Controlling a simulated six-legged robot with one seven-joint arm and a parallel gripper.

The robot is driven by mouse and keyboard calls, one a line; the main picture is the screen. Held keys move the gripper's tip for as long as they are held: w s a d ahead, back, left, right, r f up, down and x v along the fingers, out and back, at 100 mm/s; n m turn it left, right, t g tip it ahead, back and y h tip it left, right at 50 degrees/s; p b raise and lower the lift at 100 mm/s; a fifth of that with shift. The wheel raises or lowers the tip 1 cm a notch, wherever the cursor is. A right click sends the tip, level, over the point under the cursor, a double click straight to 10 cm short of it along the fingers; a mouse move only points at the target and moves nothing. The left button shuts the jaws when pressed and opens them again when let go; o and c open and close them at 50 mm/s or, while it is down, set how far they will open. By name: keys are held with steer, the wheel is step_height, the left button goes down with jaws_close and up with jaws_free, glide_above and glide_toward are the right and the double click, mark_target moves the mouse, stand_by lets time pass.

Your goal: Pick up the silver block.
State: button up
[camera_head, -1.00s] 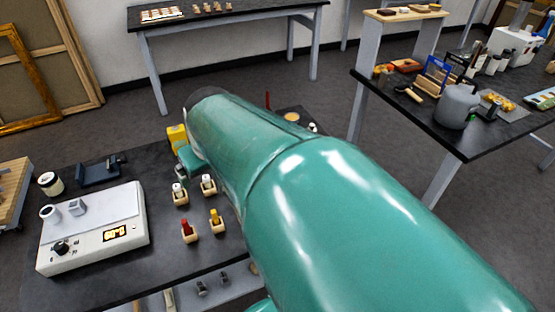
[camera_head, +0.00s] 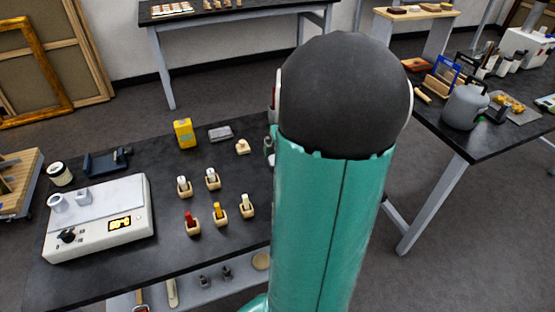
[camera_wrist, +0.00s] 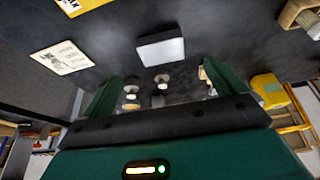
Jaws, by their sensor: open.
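The silver block (camera_head: 220,133) is a small flat grey slab lying on the black table (camera_head: 140,160), between a yellow box and a small cream piece. In the wrist view a pale silver slab (camera_wrist: 160,50), which looks like the same block, lies beyond the fingertips, near the middle. My gripper (camera_wrist: 160,82) shows in the wrist view with its two green fingers apart and nothing clearly between them. The block appears apart from the fingers. In the head view my arm hides the gripper.
A yellow box (camera_head: 184,133) stands just left of the block and a cream piece (camera_head: 242,146) sits to its right. Several small wooden holders with bottles (camera_head: 217,214) stand nearer. A white hot plate (camera_head: 98,222) is at left. A second table (camera_head: 490,140) is at right.

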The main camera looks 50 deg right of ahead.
steer(key=x, duration=0.8)
steer(key=shift+w+d+f, duration=0.1)
steer(key=shift+w+f, duration=0.2)
steer(key=shift+w, duration=0.1)
steer(key=c, duration=1.2)
steer(key=shift+r, duration=0.1)
steer(key=shift+c, duration=0.3)
steer(key=shift+r, duration=0.1)
